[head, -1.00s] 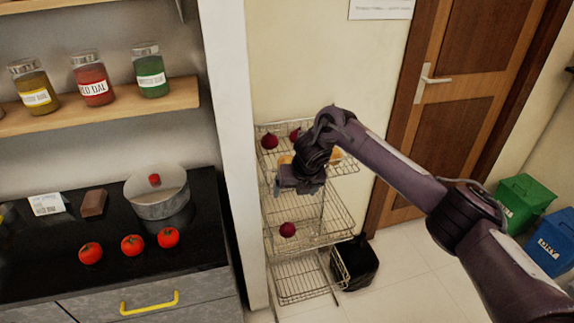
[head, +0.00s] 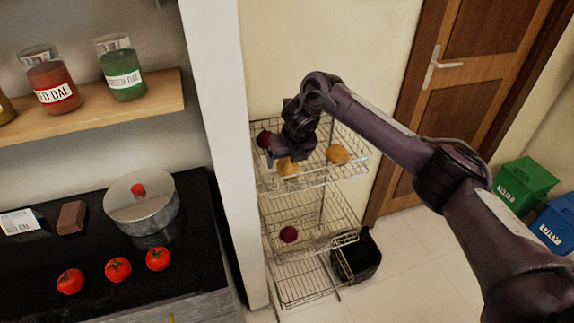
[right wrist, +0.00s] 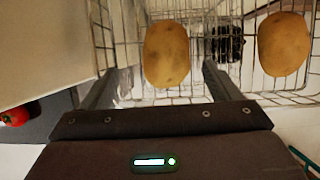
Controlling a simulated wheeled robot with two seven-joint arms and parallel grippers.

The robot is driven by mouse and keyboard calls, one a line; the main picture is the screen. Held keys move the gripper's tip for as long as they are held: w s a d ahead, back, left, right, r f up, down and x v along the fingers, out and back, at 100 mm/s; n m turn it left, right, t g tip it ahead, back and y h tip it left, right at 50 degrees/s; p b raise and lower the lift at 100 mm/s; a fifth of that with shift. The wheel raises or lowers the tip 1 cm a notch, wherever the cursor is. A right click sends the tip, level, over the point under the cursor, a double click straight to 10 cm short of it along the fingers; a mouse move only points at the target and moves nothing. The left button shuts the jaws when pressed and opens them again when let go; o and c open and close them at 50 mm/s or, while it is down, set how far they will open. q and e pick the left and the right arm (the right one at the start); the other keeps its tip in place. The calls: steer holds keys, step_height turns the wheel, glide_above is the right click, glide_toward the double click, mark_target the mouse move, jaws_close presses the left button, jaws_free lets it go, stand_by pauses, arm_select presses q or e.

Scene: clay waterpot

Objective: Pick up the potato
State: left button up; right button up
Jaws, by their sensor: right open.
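Two tan potatoes lie in the top basket of a wire rack (head: 335,203). One potato (head: 288,168) is right below my right gripper (head: 282,157) in the head view, partly hidden by it. The other potato (head: 338,154) lies to the right, clear of the gripper. In the right wrist view my open gripper (right wrist: 161,72) has one finger on each side of the left potato (right wrist: 166,53), which lies mostly beyond the fingertips. I cannot tell whether they touch it. The right potato (right wrist: 284,44) lies outside the fingers. My left gripper is not in view.
A dark red onion (head: 263,139) sits in the top basket, another (head: 289,235) in a lower one. A wall edge (head: 226,150) stands close left of the rack. A black counter (head: 190,245) holds tomatoes and a metal pot (head: 142,210). A black bin (head: 358,258) stands behind the rack's base.

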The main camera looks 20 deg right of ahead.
mark_target(290, 164)
steer(key=shift+w+d+f+p, duration=0.1)
steer(key=shift+d+f+p, duration=0.1)
steer(key=shift+f+p, duration=0.45)
steer(key=x, duration=0.4)
steer(key=shift+w+d, duration=0.1)
steer(key=shift+d, duration=0.1)
steer(key=shift+f, duration=0.15)
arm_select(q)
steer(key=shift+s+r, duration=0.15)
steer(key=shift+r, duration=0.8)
arm_select(e)
steer(key=c, duration=1.1)
